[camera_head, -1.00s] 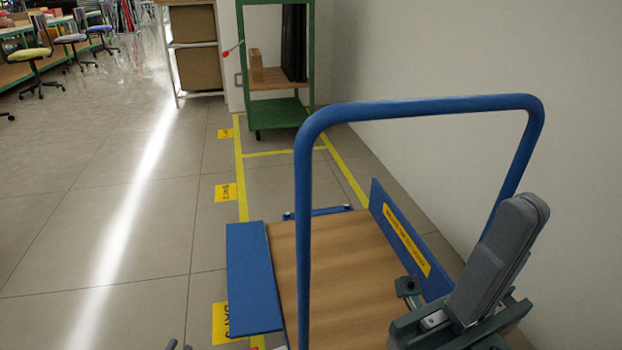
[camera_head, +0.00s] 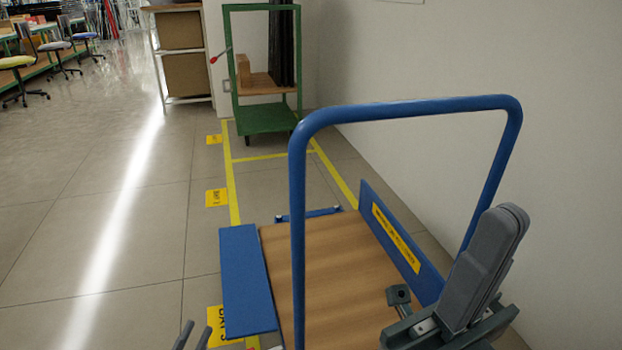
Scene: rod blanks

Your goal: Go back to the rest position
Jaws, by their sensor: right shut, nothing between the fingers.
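My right gripper (camera_head: 487,262) is at the lower right, beside the cart's blue handle and in front of its right side. Its grey fingers are pressed together and point up, with nothing between them. My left gripper (camera_head: 194,335) shows only as two dark finger tips at the bottom edge. The tips are apart with nothing seen between them; the rest of it is out of frame. The cart has a wooden deck (camera_head: 340,262), a tall blue handle (camera_head: 297,240), a blue left panel (camera_head: 246,283) and a blue right panel with a yellow label (camera_head: 397,243).
A green rack (camera_head: 266,118) with a wooden block stands at the back. A shelf with brown boxes (camera_head: 182,70) is left of it. A white wall (camera_head: 460,60) runs along the right. Yellow lines and labels (camera_head: 217,197) mark the floor. The tiled floor at left is open.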

